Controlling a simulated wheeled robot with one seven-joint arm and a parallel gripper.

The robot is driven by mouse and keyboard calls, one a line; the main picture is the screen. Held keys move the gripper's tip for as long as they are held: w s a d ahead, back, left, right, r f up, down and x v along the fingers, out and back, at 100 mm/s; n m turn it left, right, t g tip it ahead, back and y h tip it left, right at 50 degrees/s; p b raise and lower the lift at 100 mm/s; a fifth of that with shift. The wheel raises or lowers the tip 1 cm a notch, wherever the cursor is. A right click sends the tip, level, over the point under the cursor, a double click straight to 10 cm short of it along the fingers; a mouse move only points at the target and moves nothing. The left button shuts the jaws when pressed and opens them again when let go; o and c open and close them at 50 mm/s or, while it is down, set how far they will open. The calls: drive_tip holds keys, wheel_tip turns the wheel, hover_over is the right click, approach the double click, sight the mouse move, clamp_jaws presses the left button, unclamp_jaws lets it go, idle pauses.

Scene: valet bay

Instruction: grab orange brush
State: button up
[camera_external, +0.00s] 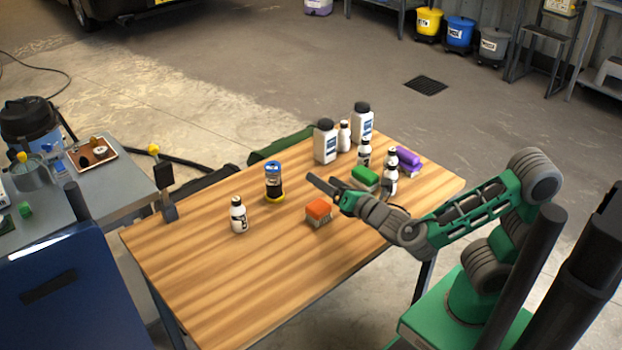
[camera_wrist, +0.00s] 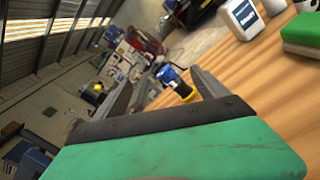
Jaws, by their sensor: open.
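The orange brush (camera_external: 318,210) is a small block with an orange top and a paler lower part. It sits on the wooden table near the middle in the external view. My gripper (camera_external: 318,186) is open and empty, above the table just behind the brush in that view. The orange brush does not show in the wrist view.
The blue-capped cylinder (camera_external: 274,182) and a white bottle (camera_external: 238,215) stand left of the brush. A green brush (camera_external: 365,177), a purple brush (camera_external: 407,158) and several white bottles stand at the back right. The table's front left (camera_external: 210,300) is clear.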

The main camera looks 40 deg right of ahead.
sight(319, 212)
drive_tip(key=f+n, duration=0.2)
drive_tip(key=f, duration=0.1)
drive_tip(key=f+n, duration=0.2)
drive_tip(key=f, duration=0.2)
drive_tip(key=s+d+f+n, duration=0.1)
drive_tip(key=f+n, duration=0.2)
drive_tip(key=shift+s+f, duration=0.1)
drive_tip(key=shift+f, duration=0.25)
drive_tip(key=shift+w+f, duration=0.15)
drive_tip(key=shift+w, duration=0.05)
drive_tip(key=w, duration=0.5)
drive_tip(key=w+b, duration=0.1)
drive_tip(key=w, duration=0.1)
drive_tip(key=shift+w+a+f, duration=0.15)
drive_tip(key=shift+w+a, duration=0.05)
drive_tip(key=shift+a, duration=0.1)
drive_tip(key=shift+c, duration=0.4)
drive_tip(key=c, duration=1.4)
